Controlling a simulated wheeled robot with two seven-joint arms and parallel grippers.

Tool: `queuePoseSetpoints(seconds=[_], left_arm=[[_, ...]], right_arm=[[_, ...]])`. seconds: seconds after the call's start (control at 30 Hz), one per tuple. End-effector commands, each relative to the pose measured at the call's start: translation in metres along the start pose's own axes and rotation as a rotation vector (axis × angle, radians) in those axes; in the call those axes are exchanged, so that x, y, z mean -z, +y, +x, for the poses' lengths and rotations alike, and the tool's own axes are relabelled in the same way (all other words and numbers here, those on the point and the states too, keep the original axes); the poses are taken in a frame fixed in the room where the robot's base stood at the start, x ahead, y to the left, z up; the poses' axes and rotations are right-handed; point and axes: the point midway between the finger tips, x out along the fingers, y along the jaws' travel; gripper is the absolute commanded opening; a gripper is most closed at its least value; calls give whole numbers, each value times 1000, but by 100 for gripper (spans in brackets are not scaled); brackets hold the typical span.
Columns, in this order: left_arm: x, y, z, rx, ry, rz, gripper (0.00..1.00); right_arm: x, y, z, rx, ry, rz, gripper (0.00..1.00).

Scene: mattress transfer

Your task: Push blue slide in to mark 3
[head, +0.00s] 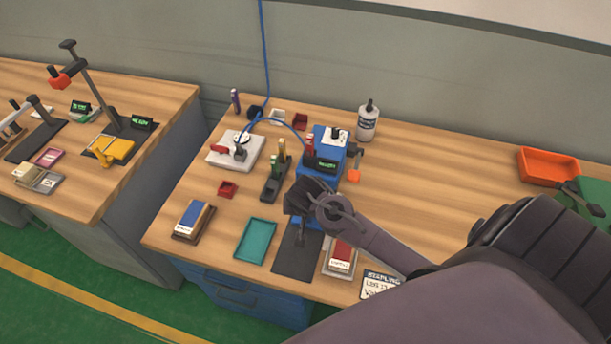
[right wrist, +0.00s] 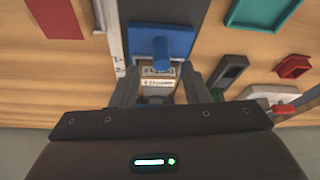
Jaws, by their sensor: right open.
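The blue slide (right wrist: 178,38) is a flat blue plate with an upright blue post (right wrist: 160,52) in the right wrist view. In the head view a bit of its blue (head: 309,217) shows below my right gripper (head: 312,196), which hides most of it. My right gripper also shows in the right wrist view (right wrist: 158,90), open, with one finger on each side of a small labelled plate (right wrist: 157,82) near the post. I cannot tell whether a finger touches the post. The blue station (head: 325,145) stands behind the gripper. I cannot read mark 3. My left gripper is not in view.
A dark mat (head: 297,255) lies in front, with a teal tray (head: 256,241) to its left and a red block (head: 342,255) to its right. A black holder (head: 274,180) and a white bottle (head: 368,122) stand close by.

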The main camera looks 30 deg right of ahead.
Motion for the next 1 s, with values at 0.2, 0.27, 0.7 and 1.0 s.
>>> queuePoseSetpoints(seconds=[0.2, 0.27, 0.7, 1.0], left_arm=[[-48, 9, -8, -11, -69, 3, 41], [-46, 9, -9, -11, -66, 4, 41], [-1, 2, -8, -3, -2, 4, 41], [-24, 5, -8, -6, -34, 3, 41]], right_arm=[[1, -1, 32, 0, 0, -3, 41], [1, -1, 38, 0, 1, -2, 41], [0, -1, 47, 2, 1, -2, 36], [0, -1, 47, 2, 1, -3, 0]])
